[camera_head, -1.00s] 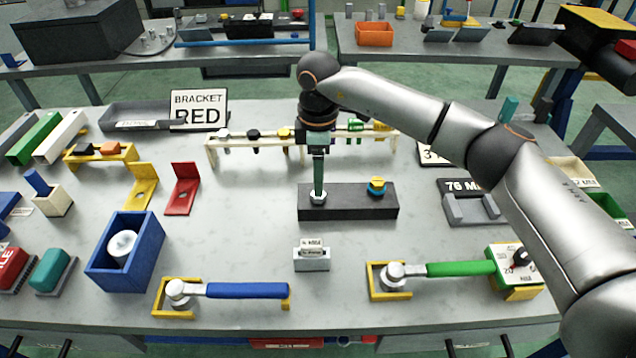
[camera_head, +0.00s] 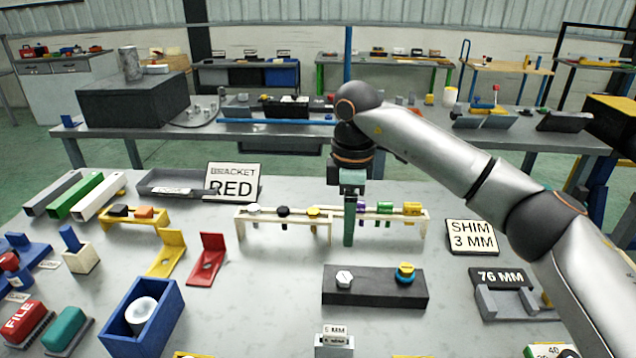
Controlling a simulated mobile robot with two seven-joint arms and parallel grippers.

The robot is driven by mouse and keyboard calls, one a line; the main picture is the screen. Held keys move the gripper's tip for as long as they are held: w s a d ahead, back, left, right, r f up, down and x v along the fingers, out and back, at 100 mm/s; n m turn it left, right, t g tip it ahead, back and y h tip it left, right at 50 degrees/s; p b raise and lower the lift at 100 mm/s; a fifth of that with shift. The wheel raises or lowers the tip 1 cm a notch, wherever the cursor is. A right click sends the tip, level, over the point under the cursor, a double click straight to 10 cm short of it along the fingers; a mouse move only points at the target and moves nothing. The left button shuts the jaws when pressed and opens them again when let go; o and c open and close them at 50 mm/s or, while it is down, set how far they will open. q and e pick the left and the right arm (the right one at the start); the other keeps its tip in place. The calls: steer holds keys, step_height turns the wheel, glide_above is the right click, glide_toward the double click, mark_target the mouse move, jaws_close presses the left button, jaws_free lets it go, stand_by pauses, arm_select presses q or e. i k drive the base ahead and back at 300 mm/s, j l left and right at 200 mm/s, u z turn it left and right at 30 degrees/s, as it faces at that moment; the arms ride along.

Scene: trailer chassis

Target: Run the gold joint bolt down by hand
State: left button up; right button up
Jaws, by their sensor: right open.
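A dark block (camera_head: 375,290) on the bench holds a silver hex-headed bolt (camera_head: 344,279) at its left. My right gripper (camera_head: 349,240) points down above and behind the block, apart from both heads. It is open, seen edge-on, and nothing shows between its fingers. It hangs in front of the cream rack (camera_head: 278,223), hiding part of it. My left gripper is out of view.
The rack holds several bolts or tools with coloured heads. Yellow and red brackets (camera_head: 208,262) and a blue box (camera_head: 168,310) stand to the left. A 76 MM gauge (camera_head: 505,303) and a SHIM 3 MM sign (camera_head: 472,238) stand to the right.

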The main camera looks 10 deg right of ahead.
mark_target(404, 273)
steer(key=k, duration=1)
